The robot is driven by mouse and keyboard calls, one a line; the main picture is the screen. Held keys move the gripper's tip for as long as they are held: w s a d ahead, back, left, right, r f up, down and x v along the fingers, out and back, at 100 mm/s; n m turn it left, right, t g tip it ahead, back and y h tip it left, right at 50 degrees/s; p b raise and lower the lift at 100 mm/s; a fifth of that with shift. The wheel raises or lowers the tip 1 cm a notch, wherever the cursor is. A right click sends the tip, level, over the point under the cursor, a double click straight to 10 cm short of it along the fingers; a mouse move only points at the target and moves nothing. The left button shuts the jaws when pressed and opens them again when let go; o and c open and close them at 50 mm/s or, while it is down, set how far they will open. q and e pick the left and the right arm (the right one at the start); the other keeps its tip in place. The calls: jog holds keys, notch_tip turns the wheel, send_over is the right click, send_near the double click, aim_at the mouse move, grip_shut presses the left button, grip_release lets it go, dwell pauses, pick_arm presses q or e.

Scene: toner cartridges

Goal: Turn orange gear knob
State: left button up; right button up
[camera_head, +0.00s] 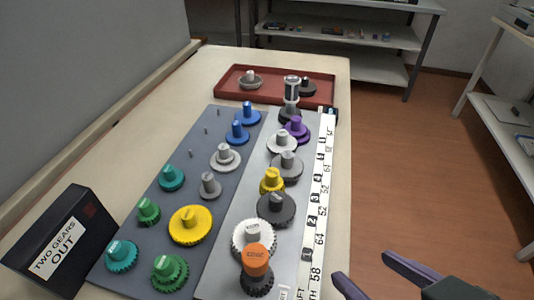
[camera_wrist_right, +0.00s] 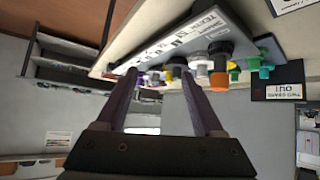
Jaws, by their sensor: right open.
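The orange gear knob (camera_head: 256,260) stands upright on a dark toothed gear at the near end of the light grey strip of the board. It also shows in the right wrist view (camera_wrist_right: 219,80), to the right of the fingers. My right gripper (camera_head: 362,265) is open and empty, to the right of the knob and apart from it, beyond the board's numbered edge. In the right wrist view its two fingers (camera_wrist_right: 159,75) are spread with nothing between them. My left gripper is in neither view.
A white gear (camera_head: 253,236) stands just behind the orange knob. Several coloured gears fill the dark grey board (camera_head: 178,135). A black box (camera_head: 62,243) marked "TWO GEARS OUT" stands at left. A red tray (camera_head: 232,89) lies at the back. Floor space at right is clear.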

aim_at(262, 270)
jog(key=a+f+t+y+b, duration=0.2)
jog(key=a, duration=0.1)
jog(key=s+a+f+n+t+b, duration=0.1)
jog(key=a+f+t+b, duration=0.1)
jog(key=shift+a+f+y, duration=0.1)
jog(key=shift+a+y, duration=0.05)
jog(key=shift+y, duration=0.25)
jog(key=s+a+r+n+t+y+b, duration=0.1)
jog(key=s+a+t+y+b, duration=0.1)
jog(key=s+a+t+y, duration=0.1)
jog(key=x, duration=0.9)
jog(key=shift+w+a, duration=0.2)
jog(key=shift+w, duration=0.05)
grip_shut()
